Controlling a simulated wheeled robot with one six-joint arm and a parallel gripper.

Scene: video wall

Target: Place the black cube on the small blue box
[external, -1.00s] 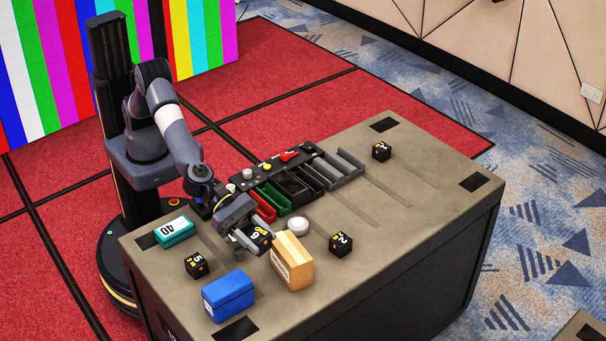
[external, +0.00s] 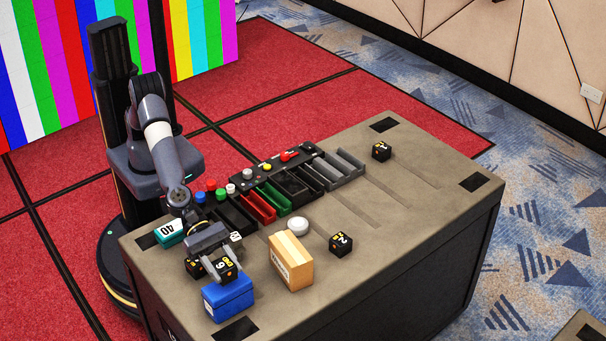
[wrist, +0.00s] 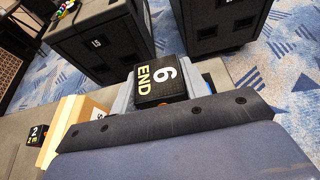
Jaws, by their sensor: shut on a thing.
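My gripper (external: 222,268) is shut on a black cube (external: 228,267) marked 6. In the wrist view the same black cube (wrist: 159,82) sits between the fingers, with "6" and "END" showing. The small blue box (external: 228,299) stands near the table's front left edge. In the external view the held cube is at the blue box's upper back edge; I cannot tell whether it touches the box. In the wrist view the blue box is mostly hidden behind the cube and gripper.
A teal box (external: 168,233) is at the left edge. A cardboard box (external: 291,262) and a black cube (external: 341,243) stand to the right, with a white round object (external: 298,226). Trays (external: 262,203) line the back.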

